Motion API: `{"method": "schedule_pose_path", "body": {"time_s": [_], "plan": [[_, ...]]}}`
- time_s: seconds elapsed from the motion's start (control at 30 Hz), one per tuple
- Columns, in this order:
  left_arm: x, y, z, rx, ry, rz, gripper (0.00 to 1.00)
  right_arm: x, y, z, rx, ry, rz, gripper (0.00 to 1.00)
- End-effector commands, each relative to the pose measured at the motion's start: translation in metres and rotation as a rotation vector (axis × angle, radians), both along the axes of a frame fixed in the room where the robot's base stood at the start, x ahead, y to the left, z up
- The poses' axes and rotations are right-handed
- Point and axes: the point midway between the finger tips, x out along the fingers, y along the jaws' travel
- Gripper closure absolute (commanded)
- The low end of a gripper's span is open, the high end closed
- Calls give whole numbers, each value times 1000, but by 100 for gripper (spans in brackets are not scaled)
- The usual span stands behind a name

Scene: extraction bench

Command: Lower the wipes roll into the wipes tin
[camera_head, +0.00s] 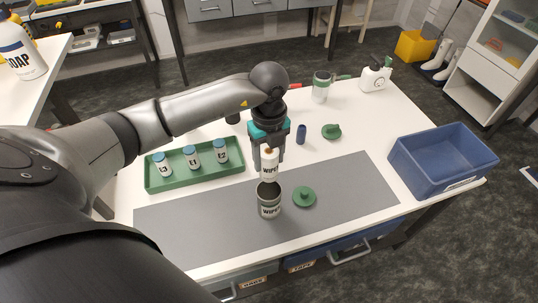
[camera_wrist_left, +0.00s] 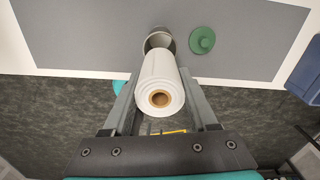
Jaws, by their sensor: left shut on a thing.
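The white wipes roll (camera_head: 269,165) is upright between the fingers of my left gripper (camera_head: 268,160), which is shut on it. The wipes tin (camera_head: 269,205) is an open grey metal can standing on the grey mat, below the roll in the head view. In the left wrist view the roll (camera_wrist_left: 159,88) shows its brown core end, and the tin's open mouth (camera_wrist_left: 157,38) lies beyond it, partly hidden by the roll. The roll's lower end looks to be above or near the tin's rim; the exact gap cannot be told. My right gripper is not in view.
A green lid (camera_head: 304,196) lies on the mat (camera_head: 350,180) right beside the tin. A green tray (camera_head: 195,183) with several blue-capped jars is at left. A blue bin (camera_head: 440,160) stands at right. A dark blue cylinder (camera_head: 301,134) stands behind the mat.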

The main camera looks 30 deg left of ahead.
Motion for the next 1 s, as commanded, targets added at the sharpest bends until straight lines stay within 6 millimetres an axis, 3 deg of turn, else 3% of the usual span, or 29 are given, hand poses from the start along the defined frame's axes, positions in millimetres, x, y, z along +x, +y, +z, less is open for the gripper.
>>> {"method": "schedule_pose_path", "body": {"time_s": [0.6,0.8,1.0], "plan": [[0,-1,-78,-1,0,-3,98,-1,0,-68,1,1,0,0],[0,-1,-92,-1,-1,-3,98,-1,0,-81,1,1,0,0],[0,0,-94,-1,-1,-3,98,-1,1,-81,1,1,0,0]]}}
